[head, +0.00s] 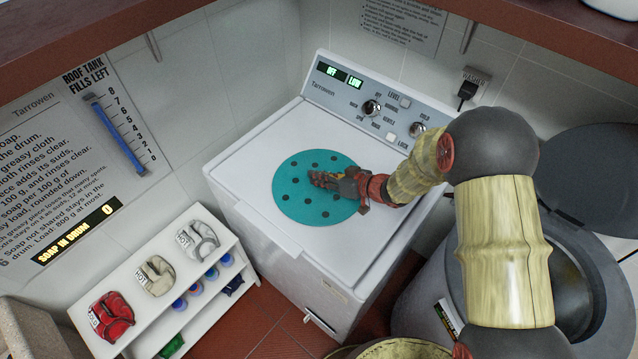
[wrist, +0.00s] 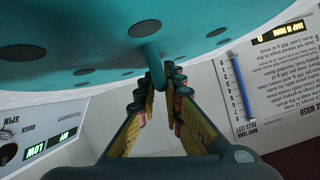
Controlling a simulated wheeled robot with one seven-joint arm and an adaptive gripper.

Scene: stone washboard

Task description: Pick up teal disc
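The teal disc (head: 297,200) with dark round spots appears to lie flat on the white washing machine top. In the wrist view the disc (wrist: 90,35) fills the upper part, and a teal peg (wrist: 153,66) stands out from its face. My gripper (head: 325,180) reaches in from the right over the disc's middle and hides part of it. In the wrist view my gripper (wrist: 158,85) has one finger on each side of the peg's end. The fingers are close to the peg. I cannot tell whether they touch it.
The washing machine (head: 250,160) has a raised knob panel (head: 375,105) at the back. A grey drum (head: 440,280) with a dark lid (head: 590,180) stands at right. A white shelf (head: 215,275) with red, beige and white items stands at lower left. A brown ledge (head: 560,60) runs above.

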